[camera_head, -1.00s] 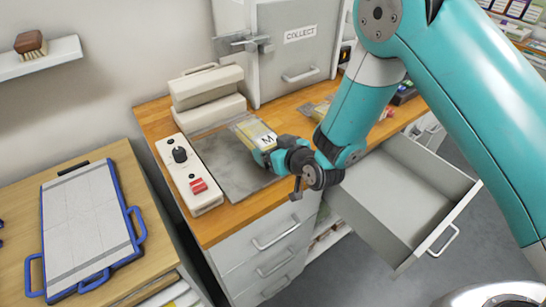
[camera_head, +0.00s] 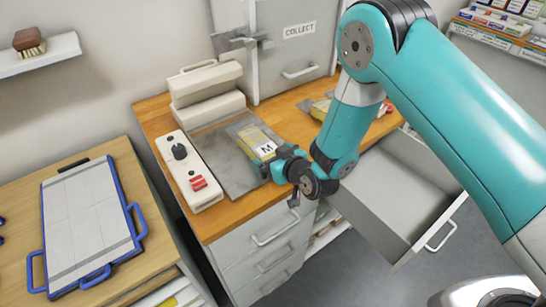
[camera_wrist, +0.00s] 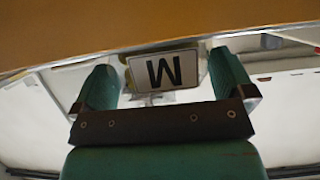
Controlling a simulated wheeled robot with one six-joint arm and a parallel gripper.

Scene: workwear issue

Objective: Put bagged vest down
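The bagged vest (camera_head: 255,138) is a flat yellow pack in a clear bag with a white M label. It is over the grey metal plate (camera_head: 228,178) of the sealer-like device; I cannot tell if it touches the plate. My gripper (camera_head: 268,162) is at its near end. In the wrist view, the M label (camera_wrist: 163,72) appears upside down between the fingers of my gripper (camera_wrist: 165,85), filling nearly the whole gap. The fingers look shut on the pack's sides.
A white control strip (camera_head: 190,170) with a black knob and red switch lies left of the plate. A grey COLLECT cabinet (camera_head: 297,55) stands behind. Another bag (camera_head: 318,108) lies on the wooden counter (camera_head: 290,120). An open drawer (camera_head: 400,200) juts out right.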

